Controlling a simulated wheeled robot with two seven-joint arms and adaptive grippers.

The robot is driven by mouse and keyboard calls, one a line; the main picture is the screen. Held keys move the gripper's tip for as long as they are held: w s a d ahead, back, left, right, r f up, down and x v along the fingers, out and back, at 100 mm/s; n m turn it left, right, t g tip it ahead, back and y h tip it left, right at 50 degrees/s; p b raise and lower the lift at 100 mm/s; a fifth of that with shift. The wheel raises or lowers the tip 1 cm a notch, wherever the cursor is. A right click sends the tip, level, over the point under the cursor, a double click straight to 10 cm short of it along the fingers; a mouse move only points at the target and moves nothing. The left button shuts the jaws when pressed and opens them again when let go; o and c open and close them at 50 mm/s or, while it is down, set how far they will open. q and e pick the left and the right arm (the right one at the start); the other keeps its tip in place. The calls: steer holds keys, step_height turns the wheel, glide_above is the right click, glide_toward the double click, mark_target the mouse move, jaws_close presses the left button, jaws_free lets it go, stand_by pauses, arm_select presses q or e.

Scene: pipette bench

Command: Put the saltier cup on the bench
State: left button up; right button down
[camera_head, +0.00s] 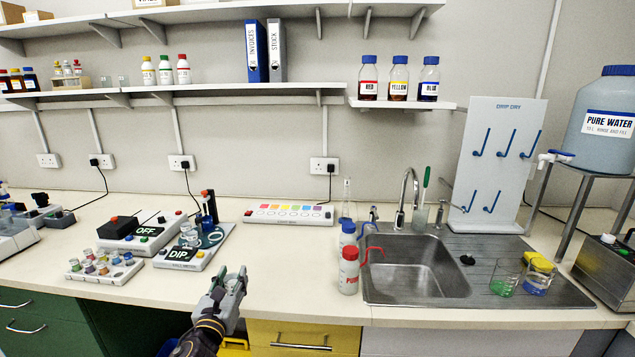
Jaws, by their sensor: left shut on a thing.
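My left gripper (234,285) is in front of the bench's front edge, low in the middle of the view. It is shut on a pale grey, clear-looking cup (229,306), mostly hidden by the fingers; I cannot tell its contents. A clear cup (190,235) stands at the white station marked DIP (180,255), beside a dark upright probe holder (209,207). Nothing I see tells which cup is saltier. The bench (290,270) is cream coloured. My right gripper is not in view.
A rack of small coloured-top vials (105,267) and a box marked OFF (140,238) stand left. Red- and blue-capped wash bottles (348,272) stand beside the sink (420,270). Beakers with green (503,286) and blue (536,287) contents are on the drainer. Bench between station and bottles is clear.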

arm_select(q)
steer(key=s+f, duration=0.6)
steer(key=f, duration=0.6)
steer(key=shift+s+f, duration=0.2)
steer(key=shift+f, duration=0.1)
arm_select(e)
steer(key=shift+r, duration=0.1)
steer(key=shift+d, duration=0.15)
